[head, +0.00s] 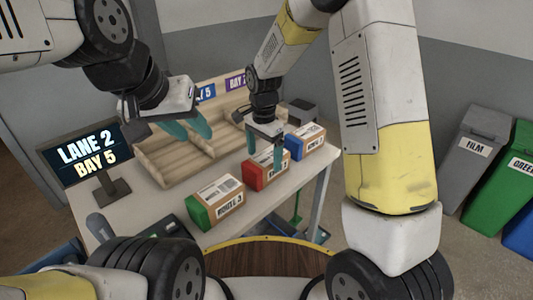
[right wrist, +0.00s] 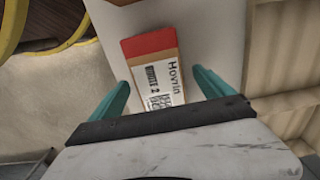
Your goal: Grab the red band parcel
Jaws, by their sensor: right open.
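The red band parcel (head: 252,178) is a brown box with a red end and a white label, lying on the table between two other parcels. In the right wrist view the red band parcel (right wrist: 150,43) lies between the two teal fingers, with its label facing the camera. My right gripper (head: 265,157) is over this parcel with its fingers apart, one on each side, and holds nothing. I cannot tell whether the fingers touch it. My left gripper (head: 189,129) is open and empty above the wooden rack, away from the parcels.
A green band parcel (head: 200,213) lies nearer and to the left, and a blue band parcel (head: 294,145) lies to the right. A wooden rack (head: 160,172) stands behind them. A sign (head: 86,152) reading "LANE 2 BAY 5" stands at the left of the table.

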